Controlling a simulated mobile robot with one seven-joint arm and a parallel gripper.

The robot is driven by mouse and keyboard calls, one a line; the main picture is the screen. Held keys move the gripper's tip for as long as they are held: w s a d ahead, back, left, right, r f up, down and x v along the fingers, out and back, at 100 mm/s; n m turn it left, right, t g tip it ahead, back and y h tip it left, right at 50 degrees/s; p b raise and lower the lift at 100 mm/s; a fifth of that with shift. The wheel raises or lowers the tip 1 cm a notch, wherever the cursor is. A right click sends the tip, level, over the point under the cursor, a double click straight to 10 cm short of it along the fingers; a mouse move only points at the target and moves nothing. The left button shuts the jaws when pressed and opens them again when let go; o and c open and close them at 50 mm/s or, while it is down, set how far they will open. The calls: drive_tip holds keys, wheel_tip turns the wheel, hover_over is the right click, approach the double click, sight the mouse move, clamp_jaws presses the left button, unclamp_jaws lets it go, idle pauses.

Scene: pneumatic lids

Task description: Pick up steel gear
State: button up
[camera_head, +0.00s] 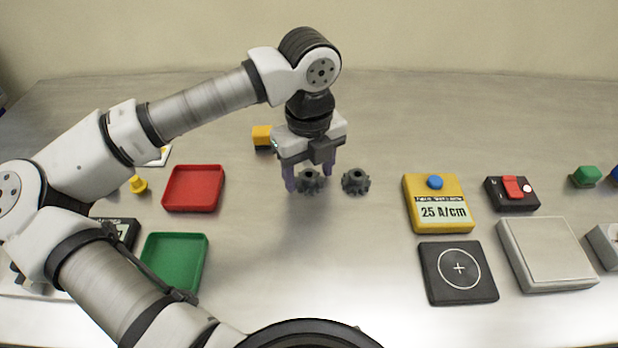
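Two dark grey steel gears lie on the metal table. The left gear (311,182) is between the two purple fingers of my gripper (309,182), and the fingers partly hide it. The right gear (356,181) lies just to the right of my gripper, apart from it. My gripper points down and its fingertips are low, close to the table. The fingers are apart on either side of the left gear. I cannot tell whether they touch it.
A red tray (193,168) and a green tray (152,262) lie to the left. A yellow-and-black block (262,138) is behind my gripper. A yellow device (437,222), a black pad with a circle (480,292) and a red-switch box (528,204) are right. The table's front middle is clear.

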drive_tip(key=c, duration=1)
drive_tip(key=shift+o, duration=0.2)
drive_tip(key=shift+r, duration=0.1)
